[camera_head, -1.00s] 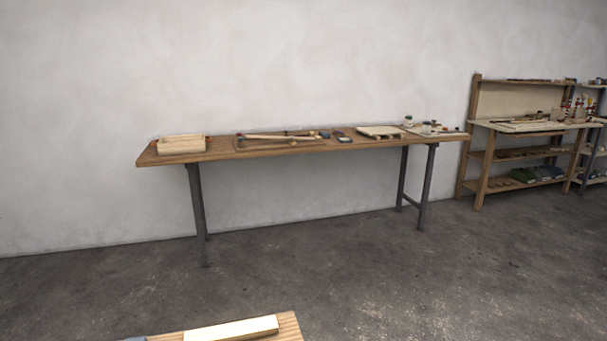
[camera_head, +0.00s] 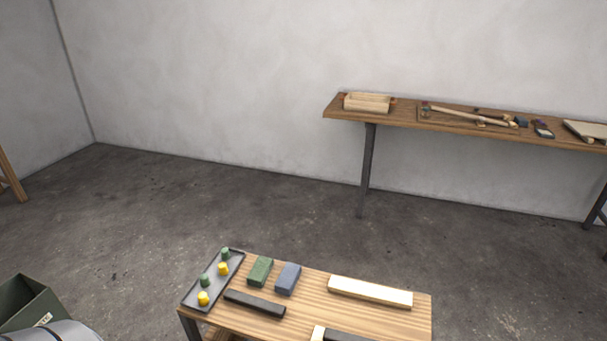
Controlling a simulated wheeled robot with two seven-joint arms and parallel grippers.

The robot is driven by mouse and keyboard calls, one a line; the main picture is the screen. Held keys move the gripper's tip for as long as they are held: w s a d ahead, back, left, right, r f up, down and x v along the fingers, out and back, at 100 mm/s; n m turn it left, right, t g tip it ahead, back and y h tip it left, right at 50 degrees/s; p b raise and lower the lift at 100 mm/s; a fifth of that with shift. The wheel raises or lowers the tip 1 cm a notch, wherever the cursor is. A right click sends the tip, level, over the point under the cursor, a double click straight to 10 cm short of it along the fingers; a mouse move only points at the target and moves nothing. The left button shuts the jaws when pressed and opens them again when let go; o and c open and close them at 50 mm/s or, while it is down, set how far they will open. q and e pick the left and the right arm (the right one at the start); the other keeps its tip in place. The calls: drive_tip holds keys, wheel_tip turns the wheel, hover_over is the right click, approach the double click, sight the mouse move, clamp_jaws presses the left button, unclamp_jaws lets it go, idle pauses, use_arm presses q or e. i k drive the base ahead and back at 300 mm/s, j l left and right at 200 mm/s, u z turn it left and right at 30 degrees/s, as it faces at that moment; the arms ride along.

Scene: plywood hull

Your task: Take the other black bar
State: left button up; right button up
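A black bar (camera_head: 255,303) lies on the near wooden table (camera_head: 385,318), in front of the green and blue blocks. A second dark bar (camera_head: 345,336) shows at the bottom edge of the view, beside a pale wooden piece (camera_head: 318,334), and is mostly cut off. Neither of my grippers is in view, so what they hold cannot be seen.
A dark tray (camera_head: 192,293) with green and yellow pieces stands at the table's left end. A green block (camera_head: 260,271), a blue block (camera_head: 288,278) and a pale bar (camera_head: 370,291) lie behind. A dark green bin (camera_head: 25,300) stands left. A workbench (camera_head: 410,122) lines the wall.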

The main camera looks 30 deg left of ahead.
sight(272, 309)
drive_tip(key=u, duration=1.35)
